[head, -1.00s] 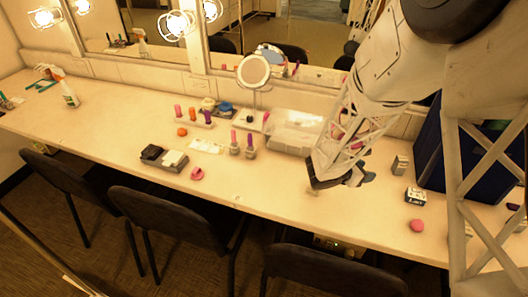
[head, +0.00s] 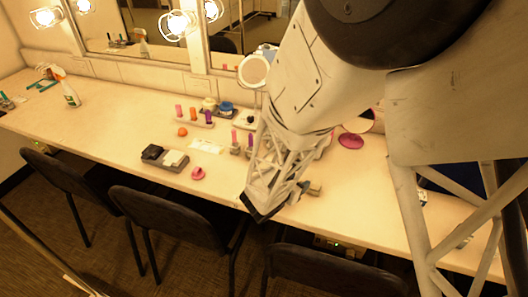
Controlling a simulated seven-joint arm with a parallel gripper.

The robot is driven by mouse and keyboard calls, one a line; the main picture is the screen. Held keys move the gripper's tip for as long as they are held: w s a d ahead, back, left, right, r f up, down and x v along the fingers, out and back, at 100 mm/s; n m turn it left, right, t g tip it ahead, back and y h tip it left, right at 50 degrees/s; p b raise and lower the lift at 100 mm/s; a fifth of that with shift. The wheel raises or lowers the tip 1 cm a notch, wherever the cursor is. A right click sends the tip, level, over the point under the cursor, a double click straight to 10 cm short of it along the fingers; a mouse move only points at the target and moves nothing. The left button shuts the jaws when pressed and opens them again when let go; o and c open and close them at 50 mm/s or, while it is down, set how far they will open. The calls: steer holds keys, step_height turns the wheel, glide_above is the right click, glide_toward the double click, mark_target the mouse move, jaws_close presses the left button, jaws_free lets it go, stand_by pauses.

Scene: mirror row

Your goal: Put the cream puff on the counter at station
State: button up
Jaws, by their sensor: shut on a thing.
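My gripper (head: 277,203) reaches down over the front edge of the counter (head: 120,133), right of the middle. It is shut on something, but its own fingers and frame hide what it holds. I cannot make out the cream puff for certain. A small tan piece (head: 314,189) shows just right of the fingers; I cannot tell whether it touches them.
A pink piece (head: 197,173) and an orange ball (head: 182,132) lie on the counter. Small bottles (head: 235,146) and a round mirror (head: 254,69) stand behind. A magenta disc (head: 350,141) is at right. Chairs (head: 170,220) line the front. The left counter is mostly clear.

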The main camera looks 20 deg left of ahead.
steer(key=s+a+f+n+y, duration=0.1)
steer(key=s+a+n+y, duration=0.3)
steer(key=s+a, duration=0.7)
steer(key=shift+s+a+f+t+y, duration=0.2)
steer(key=shift+s+a+t+y, duration=0.2)
steer(key=shift+s+y, duration=0.35)
glide_above(234, 185)
steer(key=shift+a+f, duration=0.1)
steer(key=shift+f, duration=0.65)
steer(key=shift+f, duration=0.1)
steer(key=shift+f, duration=1.65)
steer(key=shift+f, duration=0.15)
